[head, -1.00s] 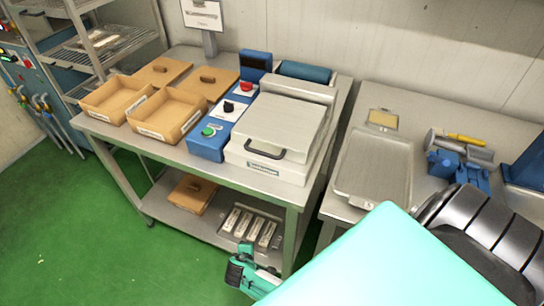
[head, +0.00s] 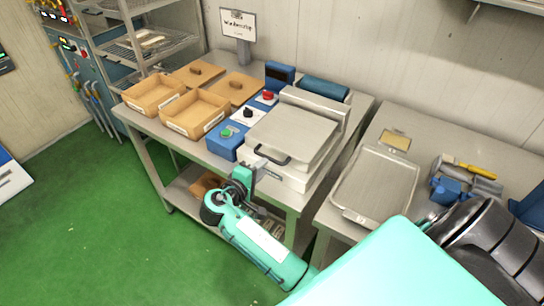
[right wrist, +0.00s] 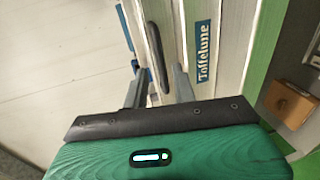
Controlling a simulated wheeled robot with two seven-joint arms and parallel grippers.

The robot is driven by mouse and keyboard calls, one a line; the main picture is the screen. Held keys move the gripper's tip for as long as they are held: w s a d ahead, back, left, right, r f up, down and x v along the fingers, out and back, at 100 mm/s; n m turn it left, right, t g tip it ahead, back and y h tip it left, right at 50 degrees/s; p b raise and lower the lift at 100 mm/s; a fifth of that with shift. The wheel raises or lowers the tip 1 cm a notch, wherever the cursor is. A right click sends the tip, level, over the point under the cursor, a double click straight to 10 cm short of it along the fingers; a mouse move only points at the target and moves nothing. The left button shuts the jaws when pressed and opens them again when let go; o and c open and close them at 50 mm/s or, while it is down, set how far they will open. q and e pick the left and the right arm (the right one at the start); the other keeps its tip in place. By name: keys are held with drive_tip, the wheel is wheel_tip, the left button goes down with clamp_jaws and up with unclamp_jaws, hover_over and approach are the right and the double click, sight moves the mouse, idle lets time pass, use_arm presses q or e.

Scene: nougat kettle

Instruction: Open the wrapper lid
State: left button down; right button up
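The wrapper (head: 288,175) is a pale grey machine on the left table, with its flat lid (head: 292,132) lying closed. A dark bar handle (head: 270,156) sits on its front. My right gripper (head: 259,170) is just in front of and below the handle. In the right wrist view, its two fingers (right wrist: 158,88) are apart, with the dark handle (right wrist: 154,48) showing between them. I cannot tell whether they touch it. The wrapper's "Toffelune" label (right wrist: 203,50) is beside the right finger. My left gripper is not in view.
A blue control box (head: 228,143) with coloured knobs stands left of the wrapper, beside open wooden boxes (head: 195,113). A metal tray (head: 375,187) lies on the right table. A lower shelf (head: 183,192) is under the left table. Green floor in front is free.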

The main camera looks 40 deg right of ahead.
sight(272, 160)
drive_tip(key=p+x, duration=0.1)
drive_tip(key=x, duration=0.5)
drive_tip(key=shift+w+d, duration=0.15)
drive_tip(key=shift+d, duration=0.1)
clamp_jaws()
